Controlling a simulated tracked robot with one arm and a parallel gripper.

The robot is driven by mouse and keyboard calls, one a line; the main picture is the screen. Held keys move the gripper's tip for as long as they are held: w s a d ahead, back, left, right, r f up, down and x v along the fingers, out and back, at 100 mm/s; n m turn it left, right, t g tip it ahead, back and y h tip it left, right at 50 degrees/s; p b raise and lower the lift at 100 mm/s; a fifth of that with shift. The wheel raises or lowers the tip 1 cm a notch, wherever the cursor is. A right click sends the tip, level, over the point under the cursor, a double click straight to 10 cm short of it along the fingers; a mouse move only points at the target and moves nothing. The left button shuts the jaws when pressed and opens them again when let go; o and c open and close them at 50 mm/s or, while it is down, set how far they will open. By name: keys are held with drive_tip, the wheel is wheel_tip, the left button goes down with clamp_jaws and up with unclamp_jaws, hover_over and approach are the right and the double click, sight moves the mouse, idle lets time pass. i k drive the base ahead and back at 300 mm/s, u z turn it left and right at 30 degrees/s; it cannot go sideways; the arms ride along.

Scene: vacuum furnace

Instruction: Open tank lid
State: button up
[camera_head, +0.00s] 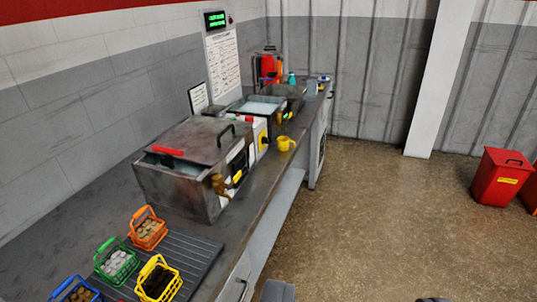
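A large grey metal tank (180,190) stands on the bench, left of centre. Its flat lid (190,138) lies over the top, with a dark arched handle (227,131) on the right and a red bar (167,151) at the front left. A gap seems to show along the lid's front edge. Farther back, a smaller tank (262,105) is uncovered and holds pale liquid. I do not see my gripper clearly. A grey shape and a dark shape at the bottom edge are cut off, and I cannot tell what they are.
Small baskets, orange (148,229), green (117,262), yellow (157,281) and blue (75,291), sit at the bench's near end. A yellow mug (286,144) stands near the bench edge. Red bins (501,176) are at right. The floor between is clear.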

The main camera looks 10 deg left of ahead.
sight(203, 140)
drive_tip(key=z, duration=1.4)
drive_tip(key=k, duration=1.45)
drive_tip(key=u, duration=1.55)
drive_tip(key=i, duration=1)
